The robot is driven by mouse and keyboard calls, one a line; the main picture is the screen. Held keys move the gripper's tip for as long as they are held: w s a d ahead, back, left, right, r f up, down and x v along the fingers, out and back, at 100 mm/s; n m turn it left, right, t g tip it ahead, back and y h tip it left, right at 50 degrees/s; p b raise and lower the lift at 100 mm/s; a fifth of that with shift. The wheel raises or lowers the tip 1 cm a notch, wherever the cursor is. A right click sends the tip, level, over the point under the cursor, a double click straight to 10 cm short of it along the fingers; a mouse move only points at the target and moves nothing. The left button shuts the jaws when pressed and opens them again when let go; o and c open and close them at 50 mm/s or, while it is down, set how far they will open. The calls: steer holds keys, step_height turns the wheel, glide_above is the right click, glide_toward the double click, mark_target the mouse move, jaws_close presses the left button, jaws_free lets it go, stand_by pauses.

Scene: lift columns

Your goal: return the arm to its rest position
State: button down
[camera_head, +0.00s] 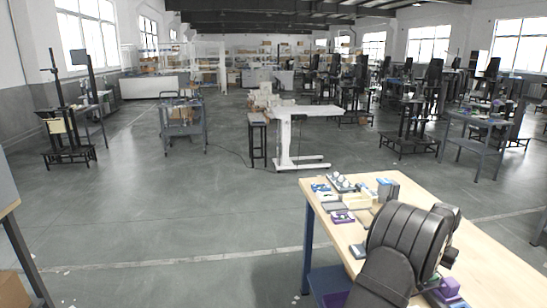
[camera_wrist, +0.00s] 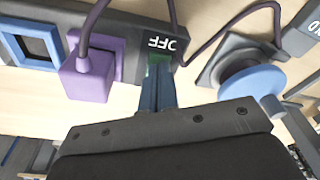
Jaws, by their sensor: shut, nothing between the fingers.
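In the wrist view my gripper (camera_wrist: 157,88) is shut with nothing in it. Its narrow blue-grey fingers point at a dark strip (camera_wrist: 132,30) marked OFF, with a green patch (camera_wrist: 159,57) right at the tips. I cannot tell whether the tips touch it. In the head view my dark arm (camera_head: 408,240) bends low over the right part of the wooden workbench (camera_head: 490,255). The arm hides the gripper's fingers there.
A purple plug (camera_wrist: 87,75) with a cable sits left of the fingers, near a blue-framed dark square (camera_wrist: 35,42). A blue disc (camera_wrist: 252,84) is at right. Small parts and a pale tray (camera_head: 357,201) lie on the bench's far left. The open floor (camera_head: 190,215) is clear.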

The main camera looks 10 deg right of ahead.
stand_by(0.4)
steer(key=w+a+r+n+g, duration=0.2)
steer(key=w+r+n+g, duration=0.1)
steer(key=r+n, duration=0.8)
steer(key=shift+w+a+r+n+h, duration=0.15)
steer(key=shift+w+r+n+h, duration=0.3)
steer(key=shift+r, duration=2.05)
steer(key=shift+w, duration=0.1)
